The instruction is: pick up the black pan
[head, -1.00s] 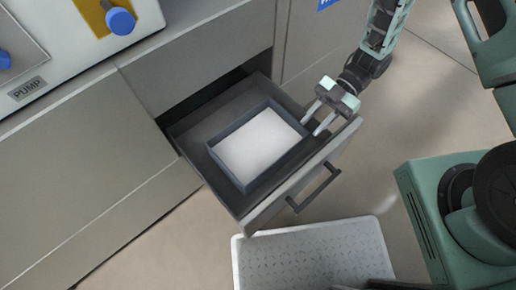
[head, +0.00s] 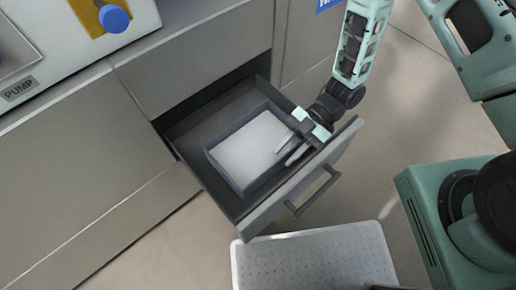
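The black pan (head: 223,174) is a dark, shallow rectangular tray with a pale, flat inside. It lies in the open drawer (head: 268,206). My gripper (head: 285,152) is open, with its two light fingers spread apart over the pan's right side. The fingertips appear above the pale inside, near the right wall, and nothing is between them. The gripper covers part of the pan's right wall, and I cannot tell whether a finger touches it.
The drawer front has a dark handle (head: 316,193). Grey cabinet fronts (head: 80,170) stand to the left, under a counter with a blue knob (head: 114,18).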

